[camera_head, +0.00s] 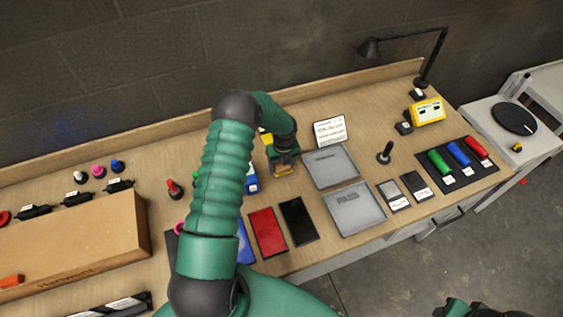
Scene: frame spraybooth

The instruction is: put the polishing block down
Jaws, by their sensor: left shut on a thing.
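My left arm reaches over the bench from the bottom middle. Its gripper (283,160) points down at the middle of the bench, left of the upper grey tray (329,167). It is shut on a small brownish thing (285,170), which I take to be the polishing block. The fingers hide much of it, and I cannot tell whether it touches the bench top. Part of my right arm (466,308) shows at the bottom right edge; its jaws cannot be made out.
A lower grey tray (355,209) lies nearer. Red (267,232) and black (298,221) flat pads lie in front of the gripper. A white card (329,131) stands behind the upper tray. A cardboard box (70,245) fills the left. A lamp (428,60) stands at the back right.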

